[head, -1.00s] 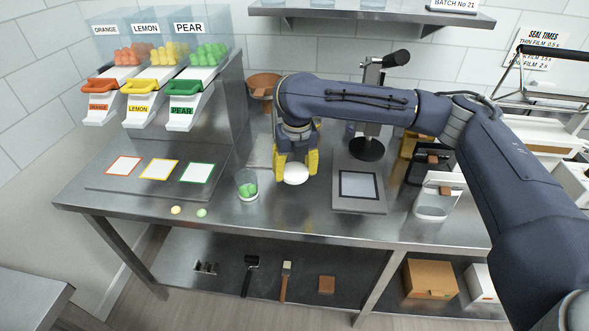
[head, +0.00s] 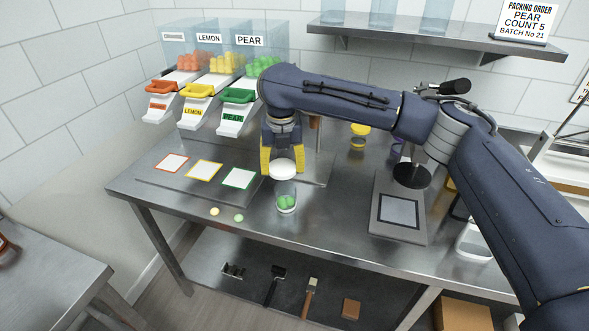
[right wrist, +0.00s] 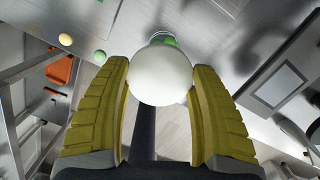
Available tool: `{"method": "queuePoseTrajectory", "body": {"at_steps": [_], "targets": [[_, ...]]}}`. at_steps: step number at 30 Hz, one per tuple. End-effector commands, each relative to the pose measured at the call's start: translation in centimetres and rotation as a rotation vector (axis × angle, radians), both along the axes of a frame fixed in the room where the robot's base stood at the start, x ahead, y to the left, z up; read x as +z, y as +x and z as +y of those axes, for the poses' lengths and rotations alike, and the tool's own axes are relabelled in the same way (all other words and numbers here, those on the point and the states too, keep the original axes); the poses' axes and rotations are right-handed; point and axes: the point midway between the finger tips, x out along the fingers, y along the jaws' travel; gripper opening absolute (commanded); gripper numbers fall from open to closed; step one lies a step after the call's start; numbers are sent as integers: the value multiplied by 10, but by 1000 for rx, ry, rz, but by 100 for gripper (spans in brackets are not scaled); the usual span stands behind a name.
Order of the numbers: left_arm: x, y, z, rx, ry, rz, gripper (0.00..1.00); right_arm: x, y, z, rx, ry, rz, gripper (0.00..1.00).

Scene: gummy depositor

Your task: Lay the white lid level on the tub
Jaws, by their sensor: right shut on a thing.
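The white round lid (head: 283,168) is held between the yellow fingers of my right gripper (head: 283,171). My left gripper is out of view.
A yellow and a green gummy (head: 238,218) lie near the table's front edge. A mat with coloured squares (head: 205,170) lies to the left, below the dispensers (head: 240,96). A scale (head: 399,212) stands to the right. Bare table surrounds the tub.

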Motion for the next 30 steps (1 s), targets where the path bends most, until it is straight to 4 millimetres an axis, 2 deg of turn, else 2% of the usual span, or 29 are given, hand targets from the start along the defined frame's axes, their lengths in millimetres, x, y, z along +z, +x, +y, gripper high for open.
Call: {"method": "queuePoseTrajectory", "body": {"at_steps": [7, 19, 30], "targets": [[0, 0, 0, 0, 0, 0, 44, -1, 6, -4, -18, -3, 9, 33], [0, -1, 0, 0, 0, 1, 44, -1, 6, -4, -16, -6, 9, 33], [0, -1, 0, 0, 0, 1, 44, -27, 5, -4, -16, -5, 12, 33]]}}
